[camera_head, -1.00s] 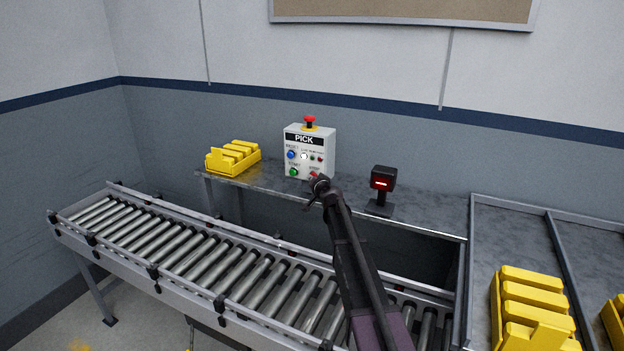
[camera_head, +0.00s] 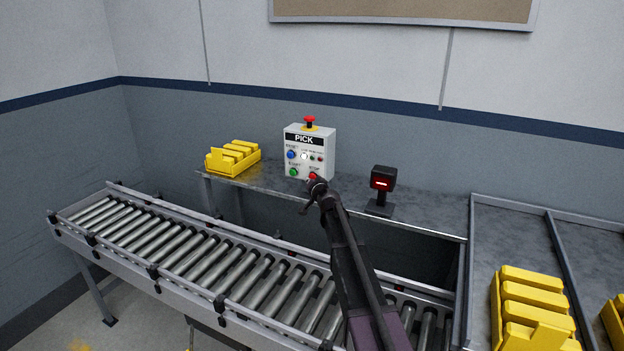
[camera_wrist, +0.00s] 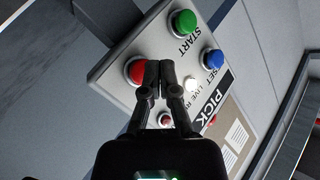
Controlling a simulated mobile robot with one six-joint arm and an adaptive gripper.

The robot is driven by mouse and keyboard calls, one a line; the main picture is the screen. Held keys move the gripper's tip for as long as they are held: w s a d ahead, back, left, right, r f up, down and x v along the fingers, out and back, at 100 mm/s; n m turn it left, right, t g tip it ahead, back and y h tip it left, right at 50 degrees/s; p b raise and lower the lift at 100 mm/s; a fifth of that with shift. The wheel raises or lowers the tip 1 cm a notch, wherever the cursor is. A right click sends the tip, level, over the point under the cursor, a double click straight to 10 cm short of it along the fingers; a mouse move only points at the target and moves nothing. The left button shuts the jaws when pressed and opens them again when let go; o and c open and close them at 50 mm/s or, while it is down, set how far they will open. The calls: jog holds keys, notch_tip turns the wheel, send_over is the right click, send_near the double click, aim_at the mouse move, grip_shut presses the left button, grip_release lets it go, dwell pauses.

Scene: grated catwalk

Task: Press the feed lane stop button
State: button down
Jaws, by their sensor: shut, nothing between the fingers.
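The white control box (camera_head: 318,145) marked PICK stands on the grey shelf behind the conveyor. Its red stop button (camera_head: 312,176) is at the lower right of the box face, partly covered by my gripper (camera_head: 316,185). In the wrist view the red stop button (camera_wrist: 135,73) shows right beside the fingertips of my gripper (camera_wrist: 153,66), which overlap its edge. The fingers are together and empty. I cannot tell whether they touch the button.
The box also bears a green start button (camera_head: 293,171), a blue reset button (camera_head: 291,155), a white lit button (camera_head: 304,156) and a red mushroom button (camera_head: 310,120) on top. A scanner (camera_head: 382,185) stands to the right, a yellow bin (camera_head: 233,157) to the left.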

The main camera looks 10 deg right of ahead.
jog(key=s+a, duration=0.1)
jog(key=s, duration=0.1)
jog(key=s+a, duration=0.2)
dwell(0.5)
dwell(0.5)
jog(key=s+a+f+n+g+y, duration=0.1)
jog(key=s+a+f+n+g, duration=0.15)
jog(key=s, duration=0.35)
jog(key=s+a+f+n+g+y, duration=0.1)
jog(key=s+a+f+n+g, duration=0.1)
jog(key=s+f+g, duration=0.3)
jog(key=s+d+f+g+h, duration=0.1)
jog(key=s+d+f+g, duration=0.1)
jog(key=s, duration=0.8)
jog(key=s+d+f+g+h, duration=0.1)
jog(key=s+f+g+h, duration=0.1)
jog(key=s, duration=0.9)
jog(key=s+d+f+n+g+h, duration=0.1)
jog(key=s+f+g, duration=0.3)
jog(key=s, duration=0.7)
jog(key=shift+s+d+g+h, duration=0.25)
jog(key=shift+d+g+h, duration=0.1)
jog(key=shift+d, duration=0.45)
